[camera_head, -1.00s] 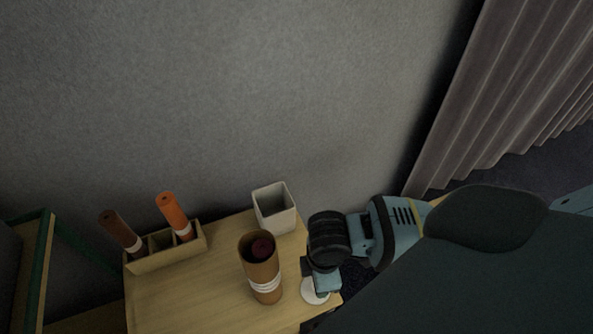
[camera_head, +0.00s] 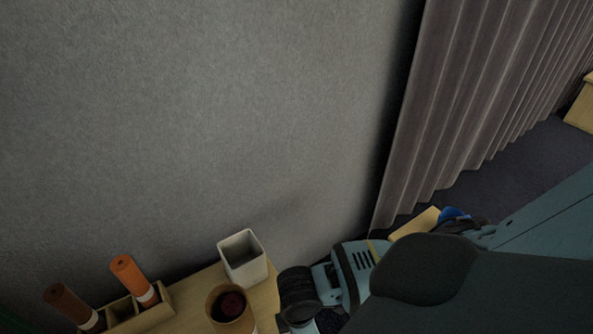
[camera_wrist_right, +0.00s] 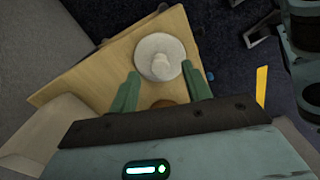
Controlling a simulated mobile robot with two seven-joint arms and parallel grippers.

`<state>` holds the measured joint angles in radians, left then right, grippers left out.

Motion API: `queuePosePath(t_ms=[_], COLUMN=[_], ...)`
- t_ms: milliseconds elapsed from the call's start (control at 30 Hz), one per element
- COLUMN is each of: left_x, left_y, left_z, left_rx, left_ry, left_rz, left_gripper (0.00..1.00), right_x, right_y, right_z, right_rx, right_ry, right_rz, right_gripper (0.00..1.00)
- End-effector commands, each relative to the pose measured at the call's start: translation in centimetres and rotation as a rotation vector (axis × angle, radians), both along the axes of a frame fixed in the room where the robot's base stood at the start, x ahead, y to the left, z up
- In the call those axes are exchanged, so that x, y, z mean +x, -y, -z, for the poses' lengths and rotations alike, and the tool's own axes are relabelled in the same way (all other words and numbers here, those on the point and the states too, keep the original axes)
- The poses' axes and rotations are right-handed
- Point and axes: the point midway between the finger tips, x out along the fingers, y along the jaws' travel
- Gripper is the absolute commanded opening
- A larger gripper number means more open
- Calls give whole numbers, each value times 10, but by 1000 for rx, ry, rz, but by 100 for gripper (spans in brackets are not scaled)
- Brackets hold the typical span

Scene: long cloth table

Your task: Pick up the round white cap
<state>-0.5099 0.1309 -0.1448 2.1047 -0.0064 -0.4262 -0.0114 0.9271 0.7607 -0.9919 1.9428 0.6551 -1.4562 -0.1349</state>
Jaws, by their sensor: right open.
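The round white cap (camera_wrist_right: 172,45) lies on the wooden table top near its corner in the right wrist view, with a small raised knob in its middle. My right gripper (camera_wrist_right: 160,70) is open, its two green fingers apart on either side of the cap's near edge, with nothing held. I cannot tell the height of the fingertips over the table. In the head view my right wrist (camera_head: 298,290) is at the bottom edge, and the cap is out of the picture. My left gripper is not in view.
On the table (camera_head: 199,297) stand a brown cylinder (camera_head: 228,312) with a dark red inside, a square white cup (camera_head: 242,258), and a wooden holder (camera_head: 150,314) with an orange roll (camera_head: 133,277) and a brown roll (camera_head: 70,306). A grey wall is behind; a curtain (camera_head: 480,100) hangs right.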

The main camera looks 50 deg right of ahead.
Motion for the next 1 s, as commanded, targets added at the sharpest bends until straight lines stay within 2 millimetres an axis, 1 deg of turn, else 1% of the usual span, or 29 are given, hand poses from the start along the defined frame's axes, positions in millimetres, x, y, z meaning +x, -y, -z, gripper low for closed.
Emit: queuePosePath(t_ms=[33, 133, 200, 367, 400, 700, 767, 1000], left_x=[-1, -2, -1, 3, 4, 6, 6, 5], left_y=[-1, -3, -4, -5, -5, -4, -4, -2], left_z=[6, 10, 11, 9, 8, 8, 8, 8], left_rx=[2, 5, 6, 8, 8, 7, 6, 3], left_ry=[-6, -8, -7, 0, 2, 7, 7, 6], left_rz=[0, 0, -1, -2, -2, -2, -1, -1], left_gripper=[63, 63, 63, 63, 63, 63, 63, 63], right_x=[-1, -1, 0, 0, 0, 0, 0, 0], right_y=[0, 0, 0, 0, 0, 0, 0, 0], right_z=[11, 22, 24, 23, 23, 23, 23, 23], right_rx=[-1, -1, 0, 0, 0, 0, 0, 0], right_ry=[-4, -3, -1, 1, 1, 1, 1, 1], right_rz=[0, 0, -1, -1, -1, -1, -1, 0], right_gripper=[48, 48, 48, 48, 47, 8, 1, 0])
